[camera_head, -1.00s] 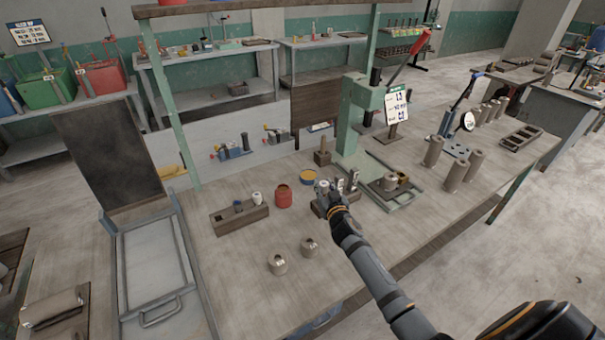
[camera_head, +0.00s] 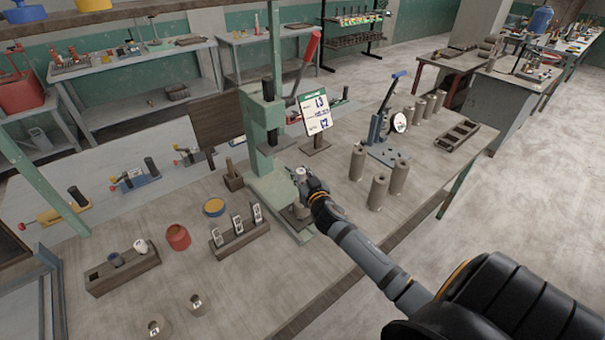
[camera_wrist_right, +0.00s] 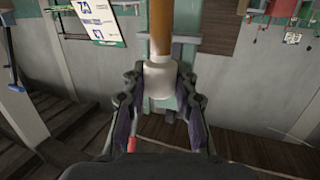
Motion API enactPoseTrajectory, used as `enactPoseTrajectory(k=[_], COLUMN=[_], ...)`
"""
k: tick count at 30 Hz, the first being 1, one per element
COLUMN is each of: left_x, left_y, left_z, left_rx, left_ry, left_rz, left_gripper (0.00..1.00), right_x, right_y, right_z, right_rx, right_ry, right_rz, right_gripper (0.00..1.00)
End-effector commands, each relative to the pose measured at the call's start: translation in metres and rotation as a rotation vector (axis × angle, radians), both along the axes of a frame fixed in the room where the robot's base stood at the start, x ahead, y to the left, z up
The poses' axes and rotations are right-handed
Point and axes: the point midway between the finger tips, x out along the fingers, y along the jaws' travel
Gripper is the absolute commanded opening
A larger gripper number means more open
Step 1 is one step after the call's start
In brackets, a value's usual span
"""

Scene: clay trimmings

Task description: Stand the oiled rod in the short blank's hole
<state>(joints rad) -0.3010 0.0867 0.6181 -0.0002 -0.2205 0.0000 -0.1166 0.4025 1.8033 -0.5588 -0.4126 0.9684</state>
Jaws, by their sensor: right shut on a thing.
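My right gripper (camera_head: 303,184) is over the base of the green press. In the right wrist view its jaws (camera_wrist_right: 158,105) are shut on the white part of a rod (camera_wrist_right: 158,80); an orange-brown shaft runs from it to the picture's top edge. In the head view only a small pale end of the rod (camera_head: 300,171) shows. A short grey blank (camera_head: 302,209) sits on the press base, partly hidden by the gripper; I cannot see its hole. Two other short blanks with dark holes, one (camera_head: 195,304) and another (camera_head: 155,328), stand at the front. My left gripper is out of view.
The green press (camera_head: 264,130) with its red lever and a sign (camera_head: 317,115) rise close behind the gripper. A rack with tags (camera_head: 240,238), a red pot (camera_head: 178,237) and a wooden block (camera_head: 122,270) stand left. Tall blanks (camera_head: 378,190) stand right.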

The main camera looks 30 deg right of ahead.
Motion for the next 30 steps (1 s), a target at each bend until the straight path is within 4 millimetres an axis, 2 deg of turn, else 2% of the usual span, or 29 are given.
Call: enactPoseTrajectory(k=[5,13,18,30], left_x=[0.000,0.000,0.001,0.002], left_y=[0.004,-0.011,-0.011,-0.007], left_z=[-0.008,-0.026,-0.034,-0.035], left_rx=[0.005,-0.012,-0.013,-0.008], left_ry=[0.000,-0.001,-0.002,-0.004], left_rz=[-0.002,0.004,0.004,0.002], left_gripper=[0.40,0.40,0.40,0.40], right_x=[0.000,0.000,0.000,0.000], right_y=[0.000,0.000,0.000,0.000], right_z=[-0.010,-0.031,-0.041,-0.043], right_rx=[0.000,0.001,-0.001,-0.001], right_ry=[0.000,0.000,0.000,0.000], right_rz=[0.000,0.001,0.001,0.000], right_gripper=[0.00,0.00,0.00,0.00])
